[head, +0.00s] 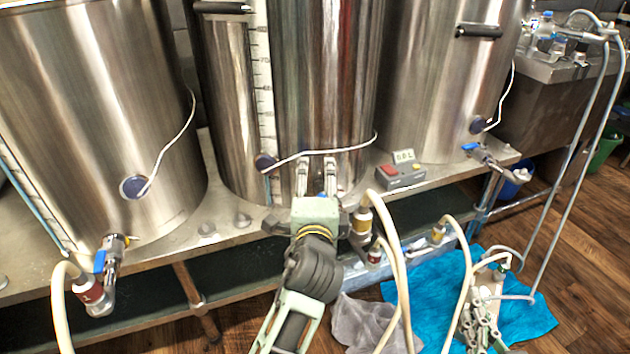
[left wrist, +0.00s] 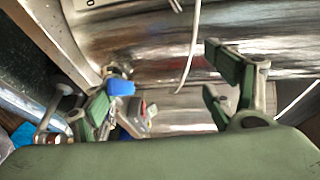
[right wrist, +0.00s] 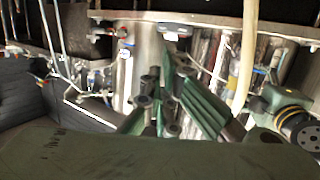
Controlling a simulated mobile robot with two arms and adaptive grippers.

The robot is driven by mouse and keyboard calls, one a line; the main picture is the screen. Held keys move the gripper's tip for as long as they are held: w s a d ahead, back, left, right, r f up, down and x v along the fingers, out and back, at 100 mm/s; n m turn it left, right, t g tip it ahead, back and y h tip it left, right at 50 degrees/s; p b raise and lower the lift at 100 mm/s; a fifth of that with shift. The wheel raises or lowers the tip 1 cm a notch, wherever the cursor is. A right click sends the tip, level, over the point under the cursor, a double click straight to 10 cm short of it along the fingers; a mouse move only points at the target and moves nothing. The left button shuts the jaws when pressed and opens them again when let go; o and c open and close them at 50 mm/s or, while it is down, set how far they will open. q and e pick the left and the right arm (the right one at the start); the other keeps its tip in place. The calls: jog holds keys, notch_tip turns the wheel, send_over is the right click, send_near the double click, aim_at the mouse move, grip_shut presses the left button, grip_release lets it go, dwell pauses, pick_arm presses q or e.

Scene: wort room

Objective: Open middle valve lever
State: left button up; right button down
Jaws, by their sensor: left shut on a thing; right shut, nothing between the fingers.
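The middle tank (head: 330,80) stands at the centre of the head view. My left gripper (head: 316,178) is low at its front and hides the middle valve there. In the left wrist view a blue lever (left wrist: 120,87) is beside one finger of my left gripper (left wrist: 165,90). The fingers look spread, and their exact contact with the lever is unclear. My right gripper (head: 484,325) is low at the right, over a blue cloth, shut and empty. It also shows in the right wrist view (right wrist: 170,100).
The left tank (head: 90,110) has a blue valve lever (head: 100,262), and the right tank (head: 440,90) has another (head: 471,147). A grey-red box (head: 401,176) sits on the bench near the middle tank. Pale hoses (head: 388,235) hang close right of my left gripper. A blue cloth (head: 535,318) lies on the floor.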

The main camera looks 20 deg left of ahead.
pick_arm(q)
jog(key=r, duration=0.1)
jog(key=s+r, duration=0.1)
jog(key=shift+d+r+t, duration=0.25)
jog(key=shift+r+t, duration=0.05)
jog(key=shift+p+v, duration=0.3)
jog(key=shift+v, duration=1.1)
jog(key=shift+c, duration=1)
jog(key=shift+s+d+f, duration=0.15)
jog(key=shift+s+d, duration=0.05)
jog(key=shift+d, duration=0.1)
jog(key=shift+c, duration=0.2)
jog(key=shift+s+d, duration=0.2)
jog(key=shift+s, duration=0.1)
jog(key=shift+s+d, duration=0.1)
jog(key=shift+s, duration=0.25)
jog(key=c, duration=0.4)
jog(key=shift+s+d+r, duration=0.15)
jog(key=shift+s+r, duration=0.25)
jog(key=shift+s, duration=0.25)
jog(key=shift+c, duration=0.6)
jog(key=shift+s+f, duration=0.15)
jog(key=shift+f, duration=0.25)
pick_arm(e)
jog(key=s+f+g, duration=0.1)
jog(key=f, duration=0.1)
jog(key=s+d+f+g, duration=0.1)
jog(key=shift+s+f+h, duration=0.2)
jog(key=shift+f+h, duration=0.2)
